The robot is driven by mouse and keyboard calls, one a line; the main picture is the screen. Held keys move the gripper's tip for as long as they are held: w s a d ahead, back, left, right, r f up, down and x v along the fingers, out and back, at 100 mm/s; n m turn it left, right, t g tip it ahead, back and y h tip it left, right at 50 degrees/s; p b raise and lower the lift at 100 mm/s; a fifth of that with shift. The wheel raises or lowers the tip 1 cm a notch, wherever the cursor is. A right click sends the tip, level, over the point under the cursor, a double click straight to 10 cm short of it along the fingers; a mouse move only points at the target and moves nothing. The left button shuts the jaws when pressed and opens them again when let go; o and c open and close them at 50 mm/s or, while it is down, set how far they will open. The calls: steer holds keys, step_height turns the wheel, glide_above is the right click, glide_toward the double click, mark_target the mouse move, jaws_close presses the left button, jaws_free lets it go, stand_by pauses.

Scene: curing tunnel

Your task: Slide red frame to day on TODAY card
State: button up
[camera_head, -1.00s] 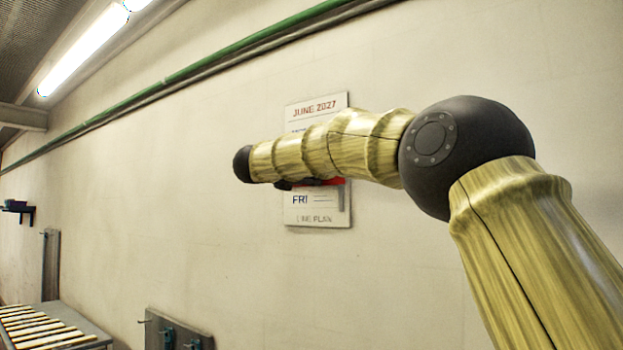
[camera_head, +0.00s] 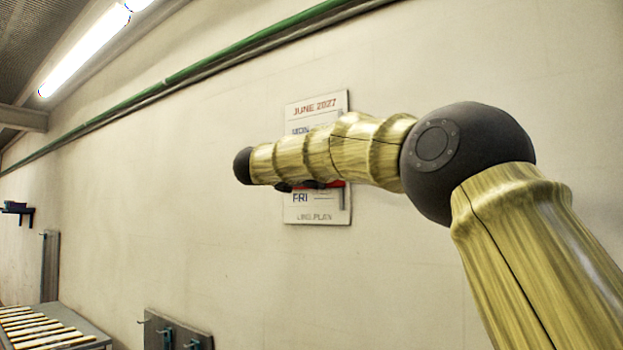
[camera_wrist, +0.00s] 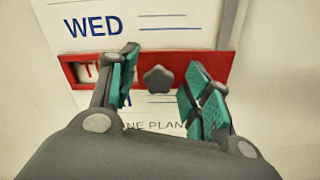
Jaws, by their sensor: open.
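The red frame (camera_wrist: 232,68) lies across the white week board (camera_wrist: 180,38) in the wrist view, just below the WED row. A dark knob (camera_wrist: 158,80) sits near its middle. Its window shows part of a letter that looks like T; the rest is hidden. My gripper (camera_wrist: 162,60) is open, with one teal-padded finger on each side of the knob; I see no clear contact. In the head view a strip of the red frame (camera_head: 336,184) shows under my arm, above FRI, beside my gripper's dark fingers (camera_head: 302,185). I cannot see a TODAY card.
A grey vertical rail (camera_wrist: 232,22) runs along the board's right side. The wall around the board is bare. A green pipe (camera_head: 200,68) runs above, and a roller conveyor (camera_head: 45,330) and a hook panel (camera_head: 178,330) stand low at the left.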

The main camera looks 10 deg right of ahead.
steer(key=v, duration=1.2)
stand_by(0.3)
